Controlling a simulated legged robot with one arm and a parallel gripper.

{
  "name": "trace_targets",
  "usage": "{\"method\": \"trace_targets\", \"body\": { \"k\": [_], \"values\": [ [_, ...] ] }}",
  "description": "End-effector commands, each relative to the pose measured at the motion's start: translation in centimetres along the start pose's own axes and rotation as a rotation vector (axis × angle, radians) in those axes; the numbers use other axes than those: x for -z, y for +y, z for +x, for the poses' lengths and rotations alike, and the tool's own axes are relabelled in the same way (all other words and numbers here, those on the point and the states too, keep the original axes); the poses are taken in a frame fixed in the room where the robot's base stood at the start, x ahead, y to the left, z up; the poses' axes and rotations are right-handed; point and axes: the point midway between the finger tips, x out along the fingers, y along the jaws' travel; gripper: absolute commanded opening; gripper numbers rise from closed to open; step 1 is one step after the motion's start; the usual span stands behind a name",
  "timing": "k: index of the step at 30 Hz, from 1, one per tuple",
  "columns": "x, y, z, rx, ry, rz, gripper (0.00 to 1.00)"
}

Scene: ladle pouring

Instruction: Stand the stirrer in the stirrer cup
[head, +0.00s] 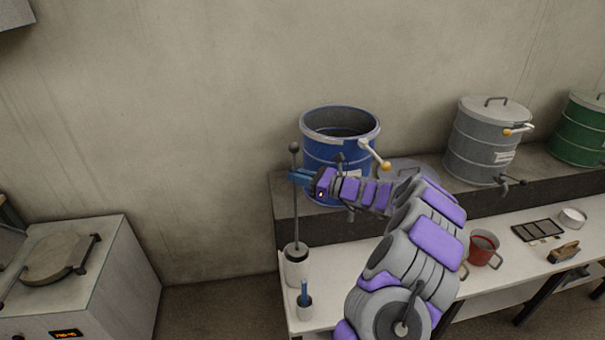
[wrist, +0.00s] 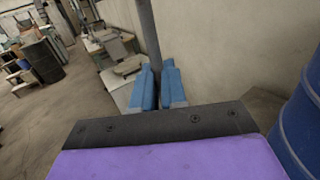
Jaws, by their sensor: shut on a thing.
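The stirrer (head: 296,215) is a long, thin grey rod with a dark ball at its top, standing close to upright. My gripper (head: 294,176) is shut on its upper part, just below the ball. In the wrist view the grey rod (wrist: 148,35) passes between the two blue fingers of my gripper (wrist: 158,88). A white cup (head: 298,270) with a dark mouth stands on the left end of the bench. The stirrer's lower end meets the cup's mouth in the head view; how deep it sits inside is hidden.
A smaller cup (head: 304,311) with a blue-handled item stands in front. The open blue drum (head: 318,150) is right behind my gripper, on a ledge.

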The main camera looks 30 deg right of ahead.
Motion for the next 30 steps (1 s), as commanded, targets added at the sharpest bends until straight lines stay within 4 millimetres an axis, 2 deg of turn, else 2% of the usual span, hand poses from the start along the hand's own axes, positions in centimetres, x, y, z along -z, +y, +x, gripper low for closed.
{"method": "trace_targets", "body": {
  "k": [12,24,30],
  "values": [
    [3.7,-1.1,-0.8,0.003,0.001,0.012,0.0],
    [6.8,-0.2,-0.2,-0.001,0.01,0.009,0.0],
    [8.4,-0.5,-0.6,-0.001,0.009,0.011,0.0]
  ]
}}
